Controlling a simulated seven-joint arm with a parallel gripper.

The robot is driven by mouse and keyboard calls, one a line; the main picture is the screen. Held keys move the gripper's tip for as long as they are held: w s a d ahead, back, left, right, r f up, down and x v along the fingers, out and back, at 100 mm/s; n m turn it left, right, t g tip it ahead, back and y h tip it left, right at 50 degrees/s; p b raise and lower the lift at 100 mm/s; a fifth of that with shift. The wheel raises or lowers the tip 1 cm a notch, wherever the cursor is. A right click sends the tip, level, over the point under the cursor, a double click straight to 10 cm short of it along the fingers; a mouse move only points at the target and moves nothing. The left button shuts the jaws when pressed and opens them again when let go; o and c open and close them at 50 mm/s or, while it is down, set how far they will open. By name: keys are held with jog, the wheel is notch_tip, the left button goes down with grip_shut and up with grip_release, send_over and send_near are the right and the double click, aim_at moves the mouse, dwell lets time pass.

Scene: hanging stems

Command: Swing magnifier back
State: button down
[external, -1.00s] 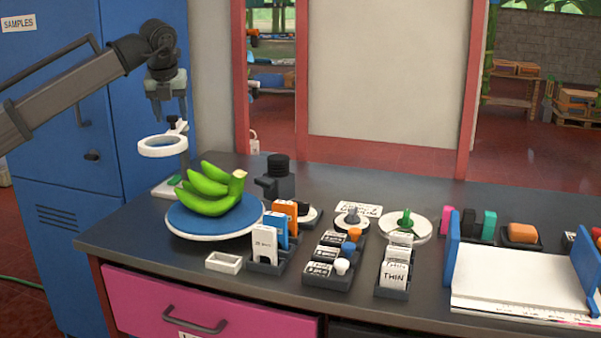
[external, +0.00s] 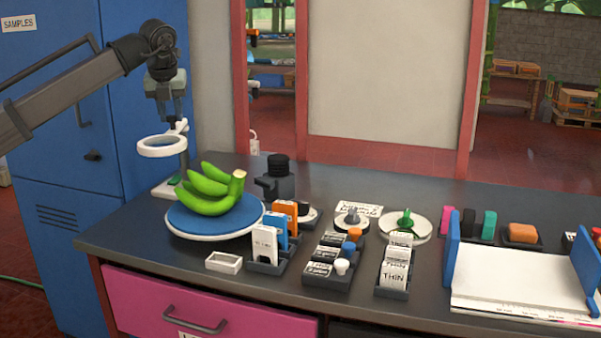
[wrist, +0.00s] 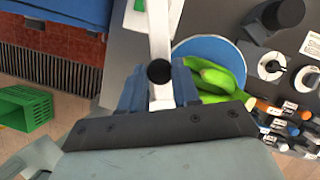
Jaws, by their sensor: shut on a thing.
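The magnifier's white ring (external: 162,146) hangs out to the left of its stand, over the table's back left corner. Its white arm (wrist: 161,35) with a black knob (wrist: 159,72) runs between my fingers in the wrist view. My gripper (external: 174,117) is above the ring, at the arm's knob, pointing down. It also shows in the wrist view (wrist: 159,90), with its blue-grey fingers on either side of the white arm, shut on it. The stand's base (external: 165,188) is partly hidden behind the blue round plate. The lens is not clear in the wrist view.
Green bananas (external: 212,188) lie on the blue round plate (external: 180,222), just right of the magnifier. A dark microscope-like device (external: 275,180) stands behind them. A blue locker (external: 60,180) is close on the left. Card and knob holders fill the table's middle.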

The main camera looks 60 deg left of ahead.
jog(key=shift+s+a+m+t+h, duration=0.35)
jog(key=shift+s+a+m, duration=0.35)
jog(key=shift+m, duration=0.55)
jog(key=shift+s+a+m+t+h, duration=0.3)
jog(key=shift+s+a+m, duration=0.4)
jog(key=shift+m, duration=0.5)
jog(key=shift+s+a+m+t+h, duration=0.35)
jog(key=shift+s+a+m, duration=0.35)
jog(key=shift+m, duration=0.55)
jog(key=shift+d, duration=0.1)
jog(key=c, duration=0.8)
grip_release()
jog(key=v, duration=1.3)
jog(key=shift+s+r, duration=0.25)
jog(key=shift+r, duration=0.05)
